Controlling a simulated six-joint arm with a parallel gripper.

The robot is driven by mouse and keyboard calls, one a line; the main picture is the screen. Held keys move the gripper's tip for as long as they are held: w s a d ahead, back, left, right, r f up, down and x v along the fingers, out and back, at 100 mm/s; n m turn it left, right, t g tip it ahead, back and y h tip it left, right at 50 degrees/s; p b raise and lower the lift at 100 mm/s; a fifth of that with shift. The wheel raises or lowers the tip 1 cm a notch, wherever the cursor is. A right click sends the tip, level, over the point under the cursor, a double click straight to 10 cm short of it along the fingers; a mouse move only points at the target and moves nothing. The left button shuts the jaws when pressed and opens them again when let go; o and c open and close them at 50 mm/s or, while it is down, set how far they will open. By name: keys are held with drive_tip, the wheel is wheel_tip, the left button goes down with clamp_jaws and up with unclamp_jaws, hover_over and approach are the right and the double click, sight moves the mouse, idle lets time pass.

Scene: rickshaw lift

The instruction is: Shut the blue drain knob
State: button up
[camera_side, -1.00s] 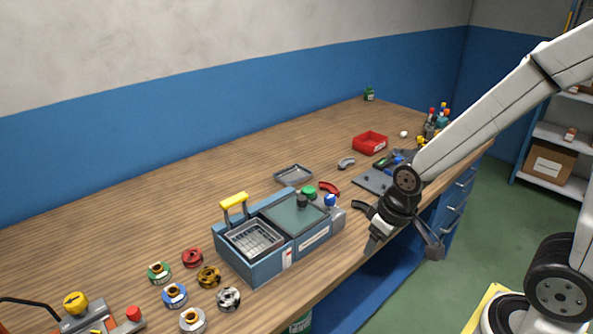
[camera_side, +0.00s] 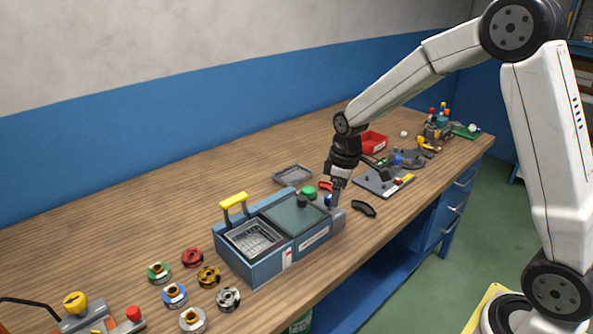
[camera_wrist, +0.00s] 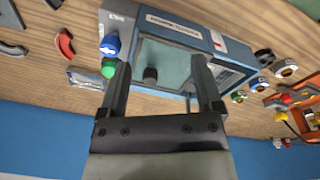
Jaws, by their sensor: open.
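The blue drain knob (camera_side: 327,200) sits at the right end of the blue machine (camera_side: 265,277), partly hidden by my gripper (camera_side: 334,188) in the side view. In the wrist view the blue knob (camera_wrist: 111,46) is at upper left, just outside my left finger. My gripper (camera_wrist: 160,70) is open, with nothing gripped, and its fingers point down above the machine. The left finger lies close to the blue knob; I cannot tell whether they touch.
A green knob (camera_side: 309,191) stands beside the blue one. A basket (camera_side: 255,238) and yellow handle (camera_side: 234,200) are at the machine's left. A black curved part (camera_side: 364,208) lies to its right, a grey tray (camera_side: 293,175) behind it. Several coloured rolls (camera_side: 208,276) lie left.

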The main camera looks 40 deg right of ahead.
sight(330, 195)
drive_tip(key=w+d+n, duration=0.1)
drive_tip(key=w+d, duration=0.1)
drive_tip(key=w+d+f+n, duration=0.1)
drive_tip(key=w+d, duration=0.1)
drive_tip(key=w, duration=0.1)
drive_tip(key=w+d+n+g, duration=0.1)
drive_tip(key=w+d, duration=0.1)
drive_tip(key=w, duration=0.1)
drive_tip(key=shift+d+f+n, duration=0.2)
drive_tip(key=shift+d+n, duration=0.05)
drive_tip(key=shift+n, duration=0.15)
drive_tip(key=shift+f, duration=0.1)
drive_tip(key=shift+f, duration=3.8)
drive_tip(key=shift+c, duration=0.3)
clamp_jaws()
